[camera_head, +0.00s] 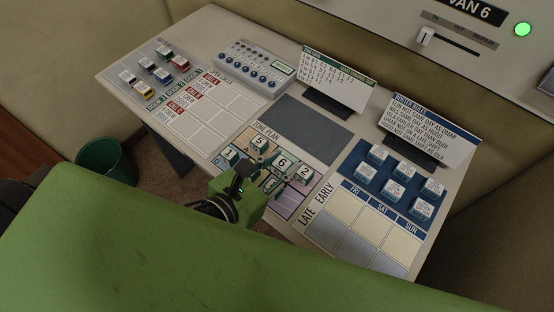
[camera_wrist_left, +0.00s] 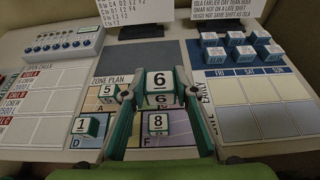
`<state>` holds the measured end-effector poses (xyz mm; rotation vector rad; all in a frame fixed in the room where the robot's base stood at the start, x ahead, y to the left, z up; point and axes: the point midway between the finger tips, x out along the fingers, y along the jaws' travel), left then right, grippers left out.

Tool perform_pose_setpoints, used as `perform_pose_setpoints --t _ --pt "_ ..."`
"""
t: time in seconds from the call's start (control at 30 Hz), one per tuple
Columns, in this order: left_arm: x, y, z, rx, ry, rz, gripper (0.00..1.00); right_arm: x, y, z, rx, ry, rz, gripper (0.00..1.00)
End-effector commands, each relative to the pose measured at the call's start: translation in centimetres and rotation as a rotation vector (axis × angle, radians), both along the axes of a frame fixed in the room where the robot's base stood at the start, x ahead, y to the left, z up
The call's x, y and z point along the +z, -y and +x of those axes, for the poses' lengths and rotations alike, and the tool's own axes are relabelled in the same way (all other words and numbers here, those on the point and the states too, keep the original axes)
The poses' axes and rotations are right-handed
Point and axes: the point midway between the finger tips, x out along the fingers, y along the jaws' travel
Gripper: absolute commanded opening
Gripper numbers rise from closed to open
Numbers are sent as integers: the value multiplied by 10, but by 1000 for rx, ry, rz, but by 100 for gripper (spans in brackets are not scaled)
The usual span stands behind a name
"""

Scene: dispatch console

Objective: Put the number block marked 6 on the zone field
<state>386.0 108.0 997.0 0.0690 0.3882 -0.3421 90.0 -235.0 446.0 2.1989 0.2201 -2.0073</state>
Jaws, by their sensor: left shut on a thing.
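The number block marked 6 (camera_head: 282,162) is a white-faced, green-sided cube over the zone plan. In the left wrist view the 6 block (camera_wrist_left: 159,86) sits between the two fingers of my left gripper (camera_wrist_left: 154,93), which is shut on it. It looks larger than its neighbours, so it seems raised. The zone plan (camera_wrist_left: 133,140) has coloured, lettered fields; D and F show below. Blocks 5 (camera_wrist_left: 106,92), 1 (camera_wrist_left: 86,126) and 8 (camera_wrist_left: 158,122) stand on it. Block 2 (camera_head: 304,173) is just right of the 6 in the head view. My right gripper is out of view.
A bare grey panel (camera_head: 297,127) lies behind the plan. Several blue blocks (camera_head: 403,171) and a shift grid (camera_head: 345,206) are to the right. A knob box (camera_head: 251,66), open-calls board (camera_head: 224,92) and toy vans (camera_head: 152,72) are left. Signs (camera_head: 335,77) stand behind.

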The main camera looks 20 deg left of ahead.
Motion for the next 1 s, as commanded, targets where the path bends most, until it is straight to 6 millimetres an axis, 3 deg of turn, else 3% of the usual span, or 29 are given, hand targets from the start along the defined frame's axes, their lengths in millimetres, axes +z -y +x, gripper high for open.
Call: perform_pose_setpoints --t 0.13,0.2,0.4,0.57,0.8,1.0 --pt "-10 -13 35 5 2 4 11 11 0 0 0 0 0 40" --pt "-29 -15 44 4 -3 1 11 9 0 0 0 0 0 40" --pt "-57 -22 67 4 -1 0 11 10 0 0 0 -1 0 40" --pt "-67 -24 74 3 -1 -1 11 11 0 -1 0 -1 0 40" --pt "-98 -25 76 4 -4 -3 11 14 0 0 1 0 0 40" --pt "-101 -25 76 0 0 -1 11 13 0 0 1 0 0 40"
